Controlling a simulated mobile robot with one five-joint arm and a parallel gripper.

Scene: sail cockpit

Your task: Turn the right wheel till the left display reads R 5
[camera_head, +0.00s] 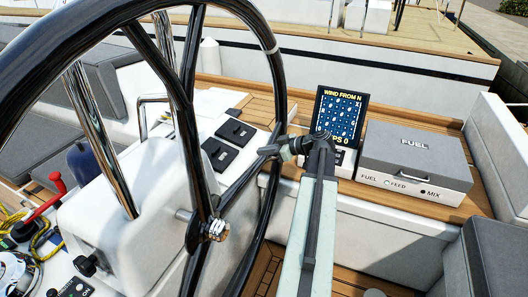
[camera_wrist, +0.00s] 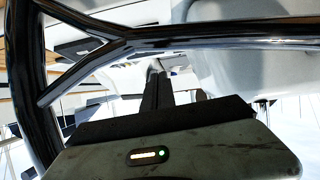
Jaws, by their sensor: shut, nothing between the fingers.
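A large black steering wheel (camera_head: 281,95) fills the left of the head view, with dark spokes meeting at a metal hub (camera_head: 215,230). My gripper (camera_head: 264,151) is shut and empty. It points left across the right side of the rim; I cannot tell whether it touches it. In the wrist view, my fingers (camera_wrist: 157,75) show together, with the wheel's rim and spokes (camera_wrist: 200,42) crossing close by. A screen (camera_head: 342,108) reads "WIND FROM N"; its bottom line, ending "PS 0", is partly hidden by my arm. No reading starting with R is legible.
A white pedestal (camera_head: 145,215) with dark panels (camera_head: 235,131) stands behind the wheel. A grey box marked FUEL (camera_head: 415,160) sits on the wooden bench at right. A red lever (camera_head: 57,183) and ropes are at lower left. Grey cushions flank the cockpit.

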